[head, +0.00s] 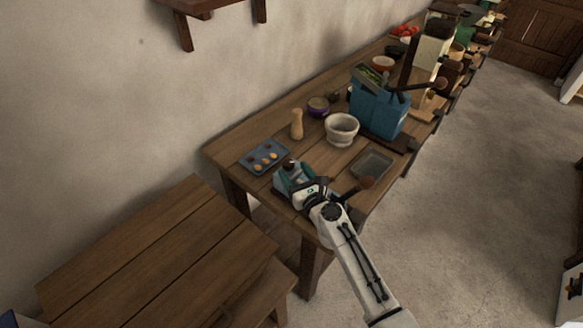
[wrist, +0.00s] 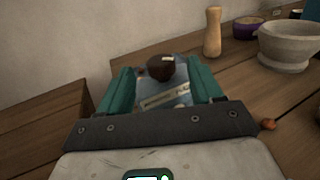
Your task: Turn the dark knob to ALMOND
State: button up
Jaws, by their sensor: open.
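The dark knob (wrist: 160,70) is round and brown-black, on a blue box (wrist: 180,98) with a pale strip on it. A light mark shows at the knob's far upper edge. I cannot read any lettering, so which setting it points at is not clear. My gripper (wrist: 160,76) is open, with one teal finger on each side of the knob and gaps between. In the head view my gripper (head: 289,174) is over the near left end of the table and hides most of the box.
A blue tray (head: 253,165) with several small round pieces lies just left of my gripper. A wooden mill (head: 297,125), a stone mortar (head: 341,131), a purple bowl (head: 318,106) and a grey tray (head: 372,166) stand nearby on the table. A bench (head: 150,250) is at lower left.

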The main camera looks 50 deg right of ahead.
aim_at(288, 166)
jog(key=shift+x, duration=1.2)
jog(key=shift+c, duration=0.3)
jog(key=c, duration=1)
